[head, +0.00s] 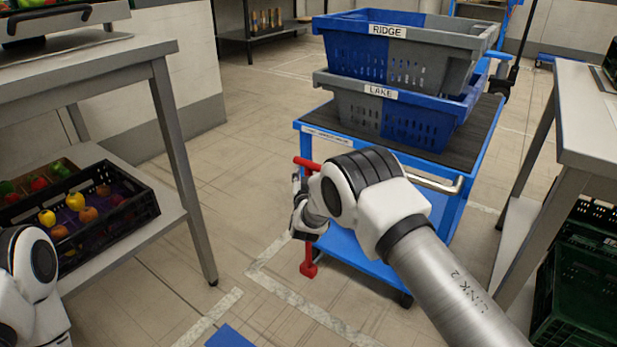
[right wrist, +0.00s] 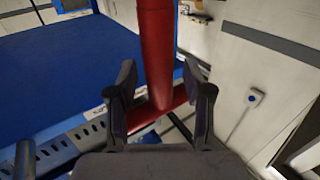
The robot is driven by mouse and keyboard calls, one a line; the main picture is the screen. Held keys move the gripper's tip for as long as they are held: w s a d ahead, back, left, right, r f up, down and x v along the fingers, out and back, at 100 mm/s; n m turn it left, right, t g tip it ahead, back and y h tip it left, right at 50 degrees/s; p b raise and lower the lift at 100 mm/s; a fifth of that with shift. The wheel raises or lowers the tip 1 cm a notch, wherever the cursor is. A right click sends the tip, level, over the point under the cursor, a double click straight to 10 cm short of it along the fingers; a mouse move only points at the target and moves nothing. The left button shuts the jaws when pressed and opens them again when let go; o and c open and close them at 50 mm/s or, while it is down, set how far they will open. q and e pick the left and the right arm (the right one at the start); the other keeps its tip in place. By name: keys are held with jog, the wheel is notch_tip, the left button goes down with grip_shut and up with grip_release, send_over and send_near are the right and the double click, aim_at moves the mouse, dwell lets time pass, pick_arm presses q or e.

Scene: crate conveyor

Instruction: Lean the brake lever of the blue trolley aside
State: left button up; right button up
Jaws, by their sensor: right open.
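The blue trolley (head: 470,215) stands right of centre in the head view, with a dark top deck and a blue lower shelf. Its red brake lever (head: 308,268) is at the trolley's near left corner, partly hidden behind my right gripper (head: 302,212). In the right wrist view the red lever (right wrist: 157,50) runs upright between the two fingers of my open right gripper (right wrist: 160,92). I cannot tell whether a finger touches it. A red crosspiece lies low behind the fingers. Of my left arm only a part shows at the lower left; its gripper is out of view.
Two stacked blue and grey crates, RIDGE (head: 460,38) above LAKE (head: 345,108), stand on the trolley. A grey table (head: 175,130) with a black fruit crate (head: 150,200) is on the left. Another table (head: 585,140) with green crates below is on the right. Tiled floor between is mostly clear.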

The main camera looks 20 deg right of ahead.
grip_shut()
jog(key=s+d+f+m+t+h+p, duration=0.1)
jog(key=s+d+f+m+p, duration=0.1)
jog(key=s+d, duration=0.5)
jog(key=s+m+p, duration=0.1)
jog(key=s, duration=0.2)
jog(key=shift+d+t, duration=0.3)
jog(key=shift+d, duration=0.05)
jog(key=shift+f, duration=0.1)
jog(key=shift+c, duration=2.2)
grip_release()
jog(key=shift+s, duration=0.1)
jog(key=o, duration=0.4)
jog(key=shift+d, duration=0.2)
jog(key=shift+o, duration=0.2)
jog(key=shift+s, duration=0.1)
